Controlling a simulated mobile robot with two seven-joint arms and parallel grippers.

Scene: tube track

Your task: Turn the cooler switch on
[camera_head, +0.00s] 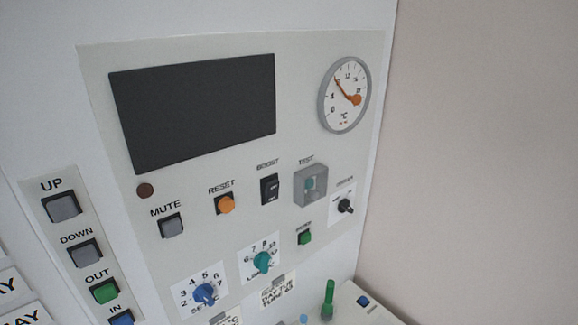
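No label that I can read clearly says cooler. A small blue switch (363,301) sits on a white box (345,297) at the bottom right, with a label beside it too small to read. A black rotary or toggle switch (346,206) sits on a white plate at the right of the panel; its label is also too blurred to read. A black rocker switch (270,189) is left of the grey TEST cover; its label seems to read BOOST. Neither of my grippers is in view.
The wall panel (300,150) carries a dark screen (195,110), a round gauge (343,95), an orange RESET button (225,204), a TEST cover (310,185) and two dials. A green upright handle (328,298) stands near the white box. A bare wall is at right.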

